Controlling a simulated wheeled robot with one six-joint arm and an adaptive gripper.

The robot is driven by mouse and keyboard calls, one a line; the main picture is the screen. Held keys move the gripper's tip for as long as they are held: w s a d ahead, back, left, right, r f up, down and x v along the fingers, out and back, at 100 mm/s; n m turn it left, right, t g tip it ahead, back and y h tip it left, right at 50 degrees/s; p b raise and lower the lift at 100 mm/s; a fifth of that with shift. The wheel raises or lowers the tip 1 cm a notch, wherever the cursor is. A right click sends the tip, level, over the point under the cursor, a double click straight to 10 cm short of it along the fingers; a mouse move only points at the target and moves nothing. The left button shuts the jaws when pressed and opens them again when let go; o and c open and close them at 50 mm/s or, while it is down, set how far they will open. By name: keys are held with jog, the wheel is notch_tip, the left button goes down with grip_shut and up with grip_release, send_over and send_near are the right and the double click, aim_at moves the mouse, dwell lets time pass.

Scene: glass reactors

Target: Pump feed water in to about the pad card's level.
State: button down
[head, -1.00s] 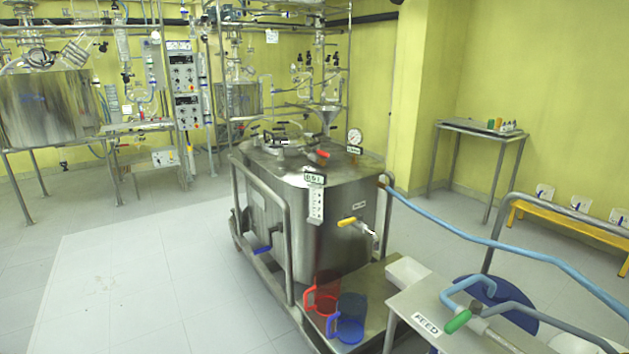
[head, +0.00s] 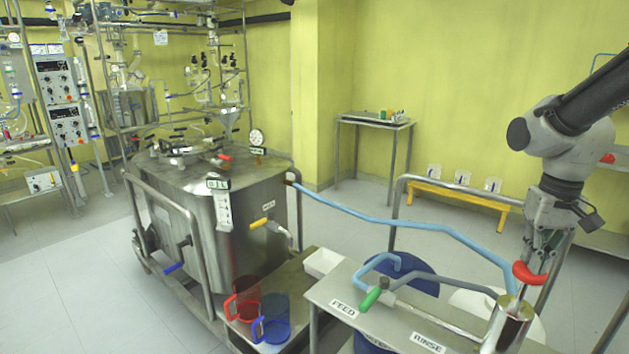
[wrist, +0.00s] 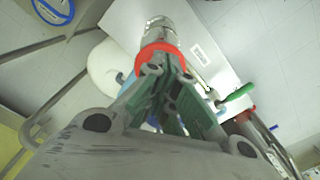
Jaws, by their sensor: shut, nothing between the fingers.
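The display's digits are too small to read surely. A steel hand pump (head: 507,322) with a red handle (head: 530,272) stands at the right end of the steel bench. My gripper (head: 540,262) is shut and empty, pointing down just over the red handle. In the wrist view the red handle (wrist: 158,50) lies right at my fingertips (wrist: 172,68); contact is unclear. A green-handled valve (head: 370,299) sits by the FEED label (head: 343,309). I cannot pick out the pad card.
A blue hose (head: 400,222) runs from the vessel to the pump area. A blue drum (head: 425,282) and a white drum (head: 470,300) stand behind the bench. A RINSE label (head: 428,343) is on the bench. Red (head: 244,290) and blue (head: 274,318) jugs stand on the vessel's shelf.

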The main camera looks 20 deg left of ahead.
aim_at(528, 276)
jog(key=shift+f, duration=2.35)
notch_tip(528, 276, up, 9)
jog(key=shift+r, duration=0.1)
jog(key=shift+f, duration=0.2)
jog(key=shift+f, duration=4.45)
jog(key=shift+r, duration=4.6)
jog(key=shift+f, duration=0.1)
